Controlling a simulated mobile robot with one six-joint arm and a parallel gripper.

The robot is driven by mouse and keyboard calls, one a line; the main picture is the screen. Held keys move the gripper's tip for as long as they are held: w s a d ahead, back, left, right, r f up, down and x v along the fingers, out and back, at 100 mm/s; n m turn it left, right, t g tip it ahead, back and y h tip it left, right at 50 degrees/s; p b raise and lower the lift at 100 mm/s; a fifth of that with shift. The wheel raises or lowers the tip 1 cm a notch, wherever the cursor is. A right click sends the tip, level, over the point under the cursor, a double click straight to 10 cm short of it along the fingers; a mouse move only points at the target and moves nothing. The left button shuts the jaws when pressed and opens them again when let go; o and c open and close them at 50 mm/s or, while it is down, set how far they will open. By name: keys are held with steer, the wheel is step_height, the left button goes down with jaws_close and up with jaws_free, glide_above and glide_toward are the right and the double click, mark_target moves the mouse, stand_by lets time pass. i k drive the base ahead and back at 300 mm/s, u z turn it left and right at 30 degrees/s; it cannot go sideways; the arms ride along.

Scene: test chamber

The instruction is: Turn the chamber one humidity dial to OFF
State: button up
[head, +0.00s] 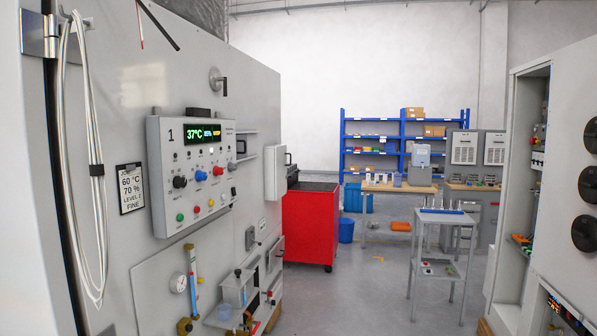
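The control panel marked 1 (164,172) is a grey box on the chamber wall at the left. Its display (201,133) shows 37°C in green, with smaller blue and yellow text beside it. Below are a black knob (180,182), a blue knob (200,176) and a red knob (218,171). Their labels are too small to read, so I cannot tell which is the humidity dial or where any of them points. A row of coloured buttons sits lower on the panel. My gripper is not in view.
A looped white cable (85,150) hangs nearby. Gauge and pipes (180,284) protrude below. A red cabinet (308,225), small grey trolley (440,217) and tall grey cabinet (565,200) flank open floor.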

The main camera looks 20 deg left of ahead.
mark_target(200, 177)
steer(key=u, duration=0.3)
steer(key=i, duration=1.4)
steer(key=u, duration=1.15)
steer(key=i, duration=0.6)
steer(key=u, duration=0.3)
steer(key=k, duration=0.7)
steer(key=u, duration=0.25)
steer(key=i, duration=0.7)
steer(key=z, duration=0.1)
